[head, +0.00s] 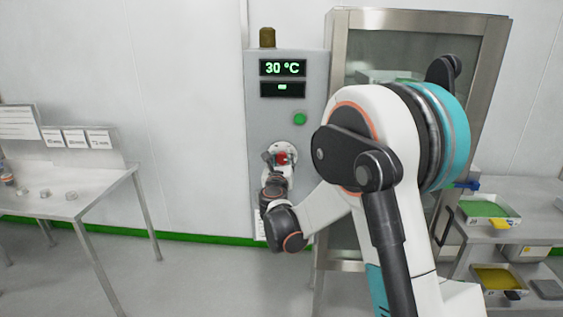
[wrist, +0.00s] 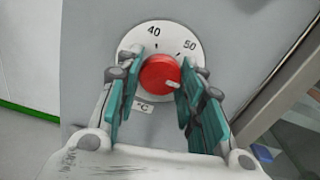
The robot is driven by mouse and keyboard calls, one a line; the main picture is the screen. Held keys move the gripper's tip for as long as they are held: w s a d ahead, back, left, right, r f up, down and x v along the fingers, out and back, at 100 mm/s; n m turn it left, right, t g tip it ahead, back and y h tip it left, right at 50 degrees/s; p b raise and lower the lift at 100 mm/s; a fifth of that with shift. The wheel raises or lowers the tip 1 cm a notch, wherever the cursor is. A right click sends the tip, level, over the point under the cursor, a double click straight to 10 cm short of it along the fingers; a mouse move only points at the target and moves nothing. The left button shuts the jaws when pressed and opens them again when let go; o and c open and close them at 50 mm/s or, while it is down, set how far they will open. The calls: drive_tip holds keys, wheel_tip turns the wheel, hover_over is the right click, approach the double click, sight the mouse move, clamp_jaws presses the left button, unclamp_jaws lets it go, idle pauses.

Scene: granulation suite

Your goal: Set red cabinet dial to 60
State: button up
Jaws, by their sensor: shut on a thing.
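The red dial (wrist: 158,74) sits on a round white scale plate (wrist: 165,30) on the grey cabinet front. It also shows small in the head view (head: 282,158). The numbers 40 and 50 are readable on the scale; the rest is hidden behind the fingers and dial. A white mark on the dial points to the lower right, past 50 toward the right finger. My gripper (wrist: 162,78) has its teal fingers on either side of the dial, shut on it. The cabinet's upper display (head: 283,68) reads 30 °C.
A green button (head: 299,119) is above the dial, and an amber lamp (head: 267,38) tops the cabinet. A glass-doored metal cabinet (head: 418,14) stands right, beside a shelf with trays (head: 489,208). A steel table (head: 90,182) stands left. Open floor lies between table and cabinet.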

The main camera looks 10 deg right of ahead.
drive_tip(key=o, duration=1.1)
drive_tip(key=v, duration=1.2)
